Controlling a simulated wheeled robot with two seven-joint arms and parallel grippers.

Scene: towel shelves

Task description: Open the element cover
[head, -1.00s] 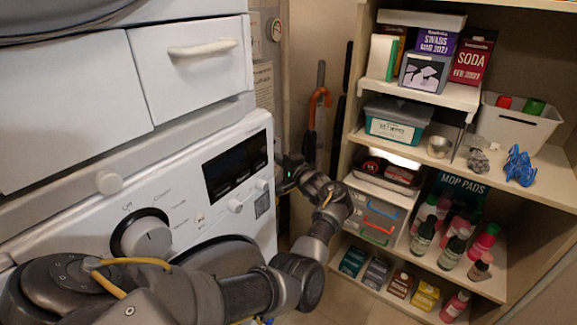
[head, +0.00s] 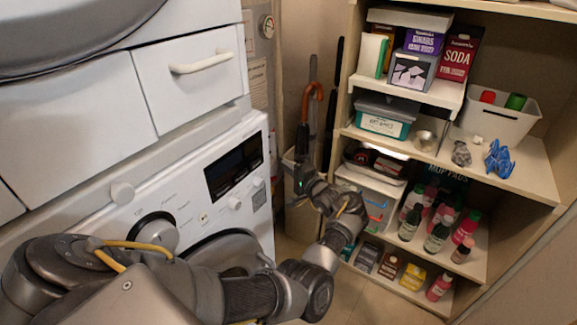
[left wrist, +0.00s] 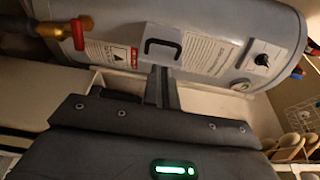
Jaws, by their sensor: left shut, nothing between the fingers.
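A grey water heater (left wrist: 215,42) fills the top of the left wrist view. On its front is a panel with a black handle (left wrist: 163,46), which looks like the element cover, lying flat against the tank. My left gripper (left wrist: 162,84) has its fingers together and empty, pointing toward the panel just below the handle and apart from it. In the head view my left gripper (head: 303,143) is beyond the washing machine, left of the shelves. The cover cannot be made out there. My right gripper is in neither view.
A red valve lever (left wrist: 78,34) on a brass pipe is at the heater's left. A dial (left wrist: 262,60) is on its right. The washing machine (head: 232,215) stands left of my arm, the stocked shelf unit (head: 345,128) right.

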